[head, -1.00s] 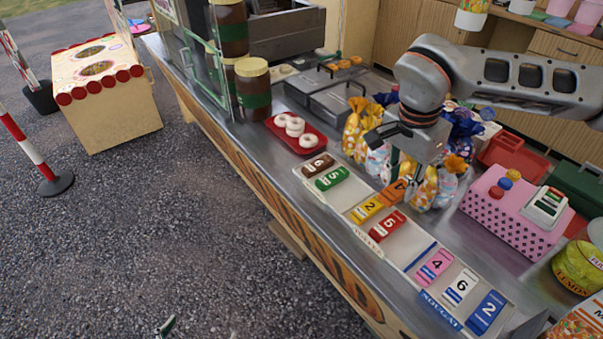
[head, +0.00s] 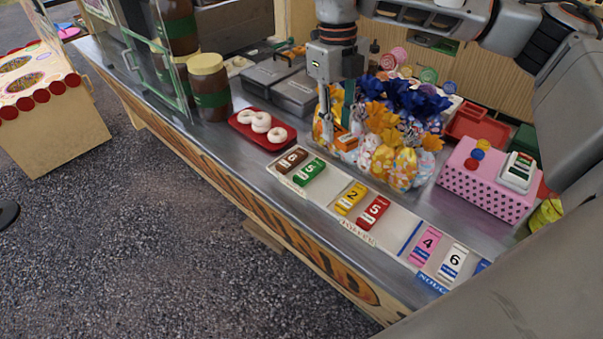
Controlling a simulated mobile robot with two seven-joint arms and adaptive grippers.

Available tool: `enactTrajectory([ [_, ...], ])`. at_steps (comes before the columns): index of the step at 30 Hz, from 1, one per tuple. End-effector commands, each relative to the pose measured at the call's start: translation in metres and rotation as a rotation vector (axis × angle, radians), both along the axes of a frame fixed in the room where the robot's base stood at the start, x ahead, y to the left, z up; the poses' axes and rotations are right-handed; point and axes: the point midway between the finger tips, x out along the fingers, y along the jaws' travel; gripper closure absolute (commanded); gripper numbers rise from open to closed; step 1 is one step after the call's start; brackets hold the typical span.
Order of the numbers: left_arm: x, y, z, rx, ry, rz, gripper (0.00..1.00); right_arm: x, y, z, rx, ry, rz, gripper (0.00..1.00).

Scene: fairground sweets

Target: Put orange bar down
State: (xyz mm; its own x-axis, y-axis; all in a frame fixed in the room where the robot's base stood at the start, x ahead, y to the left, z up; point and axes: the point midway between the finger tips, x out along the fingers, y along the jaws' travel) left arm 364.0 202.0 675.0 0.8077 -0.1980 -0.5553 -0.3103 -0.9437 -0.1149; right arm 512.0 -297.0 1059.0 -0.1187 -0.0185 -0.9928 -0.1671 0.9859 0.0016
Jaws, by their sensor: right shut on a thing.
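My right gripper (head: 341,115) points down and is shut on the orange bar (head: 345,140), in front of the wrapped sweet bags. The bar is partly hidden by the fingers; whether it touches anything below cannot be told. On the pale strip along the counter lie a brown bar (head: 291,159), a green bar (head: 309,172), a yellow bar (head: 350,198) and a red bar (head: 373,212). Further right are a pink bar (head: 425,246), a white bar (head: 453,262) and part of a blue bar (head: 481,266). My left gripper is not in view.
A red tray with white rings (head: 240,126) stands left of the strip. Wrapped bags (head: 404,168) crowd behind it. A pink dotted box (head: 480,186) is at the right. Jars (head: 208,90) stand at the left. Bare strip shows between the green and yellow bars.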

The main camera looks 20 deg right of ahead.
Motion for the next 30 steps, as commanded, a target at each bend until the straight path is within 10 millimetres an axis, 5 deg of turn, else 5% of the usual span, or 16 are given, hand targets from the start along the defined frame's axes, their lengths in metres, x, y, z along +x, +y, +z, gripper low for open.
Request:
enactTrajectory([
  [18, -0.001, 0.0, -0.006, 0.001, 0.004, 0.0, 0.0, 0.003, -0.016, 0.035, 0.001, 0.0, -1.121, 1.0],
  [26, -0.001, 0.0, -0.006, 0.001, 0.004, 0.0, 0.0, 0.003, -0.018, 0.041, 0.0, 0.0, -1.328, 1.0],
  [30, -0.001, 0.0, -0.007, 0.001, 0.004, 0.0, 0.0, 0.002, -0.018, 0.026, -0.004, 0.003, -1.348, 1.0],
])
